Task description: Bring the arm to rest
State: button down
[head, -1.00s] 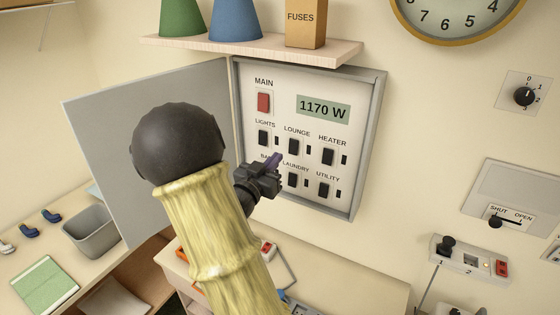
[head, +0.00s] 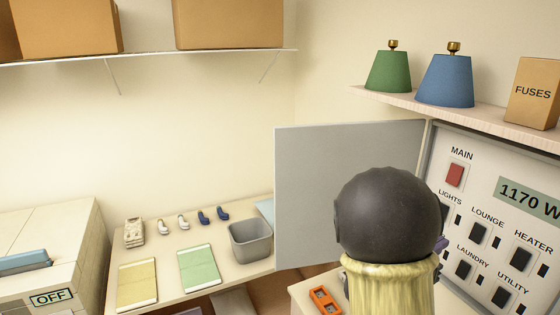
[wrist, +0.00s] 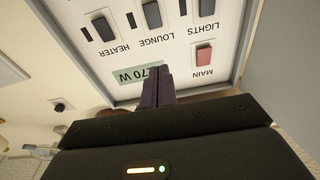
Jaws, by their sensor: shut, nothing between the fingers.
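My gripper (wrist: 157,88) is shut and empty in the wrist view, its dark purple fingers together in front of the fuse panel. That view shows the panel upside down, with the fingertips overlapping its display (wrist: 137,76). I cannot tell whether they touch it. In the head view my arm's dark round joint and yellow link stand before the panel's left edge and hide most of the gripper. The open panel (head: 431,150) shows a red MAIN switch (head: 454,174), several dark switches and a display (head: 527,202) starting "1170 W".
The panel's grey door (head: 330,170) stands open beside my arm. A shelf (head: 400,98) above holds two lampshades and a FUSES box (head: 533,92). At left, a counter (head: 215,262) carries a grey bin (head: 250,240), booklets and small items. Another shelf (head: 200,56) holds cardboard boxes.

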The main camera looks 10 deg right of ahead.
jog(key=w+a+f+n+t+y+b, duration=0.1)
jog(key=w+a+f+n+t+y, duration=0.2)
jog(key=a+f+y, duration=0.35)
jog(key=w+a+f+n+t+y+b, duration=0.1)
jog(key=w+a+f+n+t+y, duration=0.1)
jog(key=w+a+f+n+y, duration=0.45)
jog(key=s+a+f+n+g+y, duration=0.2)
jog(key=s+a+g, duration=0.1)
jog(key=s+a, duration=0.4)
jog(key=s+a+f+n+g+y, duration=0.3)
jog(key=s+a, duration=0.4)
jog(key=s, duration=0.3)
jog(key=shift+a+f+g+b, duration=0.2)
jog(key=shift+g+b, duration=0.25)
jog(key=shift+g, duration=0.35)
